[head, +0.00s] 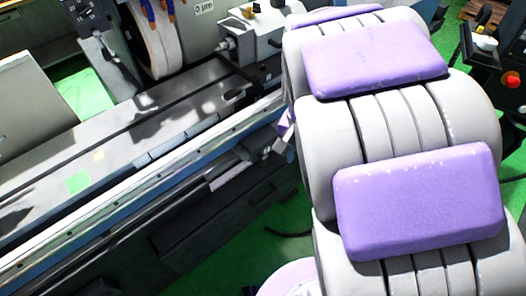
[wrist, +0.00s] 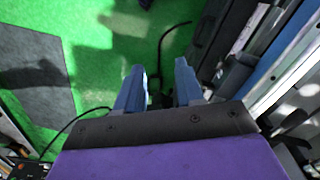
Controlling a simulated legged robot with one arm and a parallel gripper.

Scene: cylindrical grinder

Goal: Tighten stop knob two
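I cannot make out stop knob two in either view. The cylindrical grinder (head: 130,140) fills the left of the head view, with its long bed running diagonally. In the wrist view my gripper (wrist: 159,66) shows two blue fingers standing apart, with nothing between them. Behind them the view shows green floor and a dark cable. The machine's side (wrist: 275,65) lies to the right of the fingers in the wrist view. In the head view my gripper's fingers cannot be made out; my grey and purple arm covers the right half and hides part of the machine.
The grinding wheel (head: 155,40) is at the top left. A control box with a red button (head: 512,79) stands at the upper right. Green floor (head: 245,262) is open in front of the machine, with a dark cable on it. A grey mat (wrist: 35,78) lies at left in the wrist view.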

